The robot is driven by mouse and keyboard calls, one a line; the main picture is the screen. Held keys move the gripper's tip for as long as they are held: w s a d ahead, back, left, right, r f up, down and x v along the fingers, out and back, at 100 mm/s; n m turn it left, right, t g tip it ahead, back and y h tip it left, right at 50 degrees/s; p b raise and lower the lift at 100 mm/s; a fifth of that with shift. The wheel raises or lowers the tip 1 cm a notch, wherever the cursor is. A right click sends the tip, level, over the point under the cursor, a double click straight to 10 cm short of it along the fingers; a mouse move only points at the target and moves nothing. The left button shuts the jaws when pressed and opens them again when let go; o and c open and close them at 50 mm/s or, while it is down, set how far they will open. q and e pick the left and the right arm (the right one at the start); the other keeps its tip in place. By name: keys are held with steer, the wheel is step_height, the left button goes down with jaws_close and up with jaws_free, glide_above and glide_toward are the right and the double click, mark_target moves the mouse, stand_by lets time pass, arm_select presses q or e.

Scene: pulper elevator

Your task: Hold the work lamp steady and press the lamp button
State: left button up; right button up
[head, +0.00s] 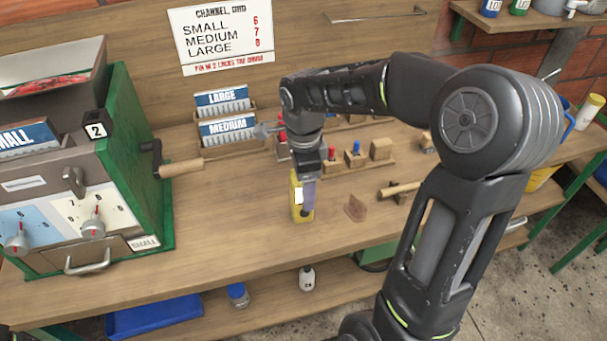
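A small upright yellow block with a white face (298,196), which looks like the work lamp, stands on the wooden workbench. My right gripper (307,190) points down at it from above. One bluish finger lies across the lamp's right side in the picture. The other finger is not clearly visible, so I cannot tell whether the gripper is open or shut on the lamp. The lamp button cannot be made out; the gripper covers part of the lamp. My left gripper is not in view.
A green and grey machine (90,180) with dials and a wooden crank handle (181,168) stands at the left. Card boxes (228,130) and wooden blocks with coloured pegs (355,157) stand behind the lamp. A wooden-handled tool (400,190) lies right. Bench in front is clear.

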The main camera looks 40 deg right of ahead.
steer(key=shift+c, duration=0.3)
jaws_close()
stand_by(0.6)
stand_by(0.8)
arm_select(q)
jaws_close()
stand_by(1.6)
